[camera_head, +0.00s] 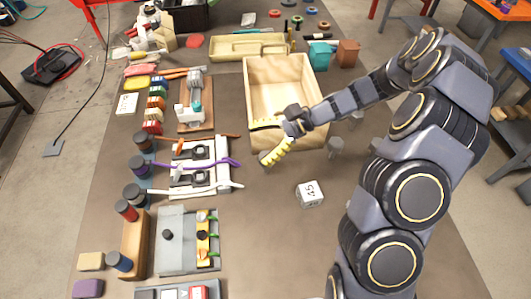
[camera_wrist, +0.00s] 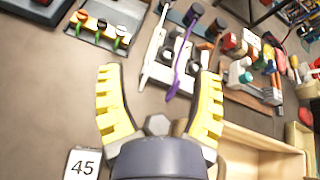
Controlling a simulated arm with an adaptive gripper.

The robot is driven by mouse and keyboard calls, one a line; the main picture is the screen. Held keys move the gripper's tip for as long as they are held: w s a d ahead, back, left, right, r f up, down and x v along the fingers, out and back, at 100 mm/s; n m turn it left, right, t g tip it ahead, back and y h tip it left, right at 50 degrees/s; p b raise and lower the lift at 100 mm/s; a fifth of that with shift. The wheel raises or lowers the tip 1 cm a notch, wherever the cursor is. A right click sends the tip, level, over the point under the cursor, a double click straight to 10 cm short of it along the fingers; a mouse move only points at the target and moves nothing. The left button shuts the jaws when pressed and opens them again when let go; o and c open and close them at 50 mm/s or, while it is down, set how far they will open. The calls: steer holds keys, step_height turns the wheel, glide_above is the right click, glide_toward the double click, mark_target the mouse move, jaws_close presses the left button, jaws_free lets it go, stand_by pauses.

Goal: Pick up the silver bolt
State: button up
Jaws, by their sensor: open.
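A grey metallic bolt with a hexagonal head (camera_wrist: 157,124) shows between my fingers, close to the palm, in the wrist view. I cannot tell its height relative to the fingers. A small grey piece (camera_head: 265,157) shows beside my lower finger in the head view, partly hidden by it; it may be the same bolt. My gripper (camera_head: 258,142) has yellow ridged fingers spread wide and holds nothing. It is by the near left corner of the wooden box (camera_head: 247,88). Both fingers also show in the wrist view (camera_wrist: 159,75).
Other grey bolt-like pieces (camera_head: 336,146) stand right of the box. A white block marked 45 (camera_head: 310,193) sits nearer. White fixtures with a purple cable (camera_head: 213,163) lie to the left. Bare table lies around the block.

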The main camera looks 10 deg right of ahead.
mark_target(260, 158)
steer(key=w+d+f+m+t, duration=0.1)
steer(key=d+f+m, duration=0.1)
steer(key=f, duration=0.1)
steer(key=w+d+f+m+t, duration=0.1)
steer(key=d+f+m, duration=0.1)
steer(key=d+f, duration=0.1)
steer(key=w+d+f+m+t, duration=0.1)
steer(key=w+d+f+m, duration=0.1)
steer(key=f+m, duration=0.1)
steer(key=shift+d+f+t+y, duration=0.15)
steer(key=shift+f+t+y, duration=0.2)
steer(key=shift+f, duration=0.45)
steer(key=shift+f+t, duration=0.25)
steer(key=x, duration=0.7)
steer(key=shift+f, duration=0.15)
steer(key=c, duration=1)
steer(key=shift+c, duration=0.2)
